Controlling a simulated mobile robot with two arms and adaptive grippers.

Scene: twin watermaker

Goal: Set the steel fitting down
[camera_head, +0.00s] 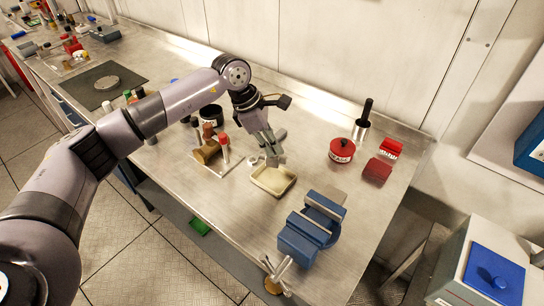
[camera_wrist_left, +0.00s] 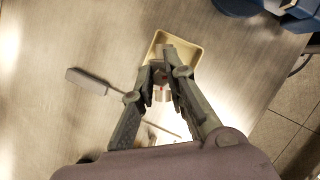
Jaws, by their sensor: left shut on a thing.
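My left gripper (camera_head: 274,158) is low over the steel bench, just behind a small cream tray (camera_head: 273,186). In the left wrist view my left gripper (camera_wrist_left: 168,70) is shut on a small steel fitting (camera_wrist_left: 162,96), seen between the fingers and partly hidden by them. The cream tray (camera_wrist_left: 191,50) lies just beyond the fingertips, which overlap its near edge in that view. I cannot tell whether the fitting touches the bench or tray. In the head view the fitting is too small and covered to make out. My right gripper is not in view.
A blue vise (camera_head: 311,228) stands right of the tray at the bench's front edge. Brass and red-topped items (camera_head: 208,150) stand close on the left. A red tin (camera_head: 342,150) and a red block (camera_head: 377,171) are at the right. A grey-handled tool (camera_wrist_left: 88,81) lies beside the gripper.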

